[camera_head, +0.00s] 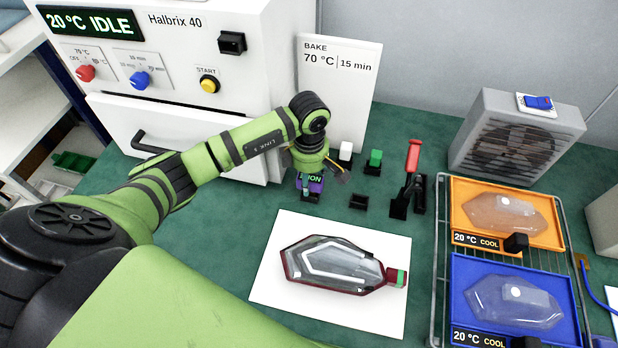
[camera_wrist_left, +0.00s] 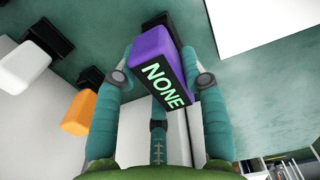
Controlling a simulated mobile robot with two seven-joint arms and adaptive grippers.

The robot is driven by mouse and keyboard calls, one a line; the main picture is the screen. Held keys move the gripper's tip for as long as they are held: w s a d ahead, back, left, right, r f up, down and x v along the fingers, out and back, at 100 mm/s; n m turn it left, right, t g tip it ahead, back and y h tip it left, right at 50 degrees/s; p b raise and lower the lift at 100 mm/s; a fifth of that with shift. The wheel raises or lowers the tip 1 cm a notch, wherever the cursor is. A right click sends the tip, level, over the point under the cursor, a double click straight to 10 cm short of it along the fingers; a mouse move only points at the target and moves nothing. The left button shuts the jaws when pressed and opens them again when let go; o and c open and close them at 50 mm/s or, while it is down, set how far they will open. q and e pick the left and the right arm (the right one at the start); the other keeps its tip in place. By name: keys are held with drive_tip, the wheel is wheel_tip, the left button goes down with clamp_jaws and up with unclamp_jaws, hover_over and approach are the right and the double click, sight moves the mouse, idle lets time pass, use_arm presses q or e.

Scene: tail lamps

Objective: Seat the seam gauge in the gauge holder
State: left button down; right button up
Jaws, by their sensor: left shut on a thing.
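My left gripper (camera_head: 311,182) is shut on a purple block with a dark display, which I take to be the seam gauge (camera_head: 316,184). In the left wrist view the gauge (camera_wrist_left: 152,50) sits between both fingers (camera_wrist_left: 160,78), tilted, and its display reads NONE. A small empty black holder (camera_head: 358,201) stands on the green bench just right of the gauge; it may be the gauge holder. The gauge is apart from it. Whether the gauge touches the bench is unclear. My right gripper is not in view.
Holders with a white block (camera_head: 345,150) and a green block (camera_head: 375,158) stand behind. A red-handled tool (camera_head: 412,160) stands to the right. A lamp (camera_head: 335,262) lies on a white sheet (camera_head: 275,290) in front. The oven (camera_head: 185,80) and BAKE card (camera_head: 340,85) stand behind.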

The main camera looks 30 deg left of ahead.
use_arm(q)
drive_tip(key=shift+r+p, duration=0.35)
drive_tip(key=shift+r, duration=0.35)
drive_tip(key=shift+r, duration=0.1)
drive_tip(key=shift+r+p, duration=0.75)
drive_tip(key=shift+r, duration=0.35)
drive_tip(key=shift+d+f, duration=0.1)
drive_tip(key=shift+d, duration=0.1)
drive_tip(key=w+d+b, duration=0.4)
drive_tip(key=d+b, duration=0.1)
drive_tip(key=d, duration=0.6)
drive_tip(key=shift+d, duration=0.25)
idle(1.0)
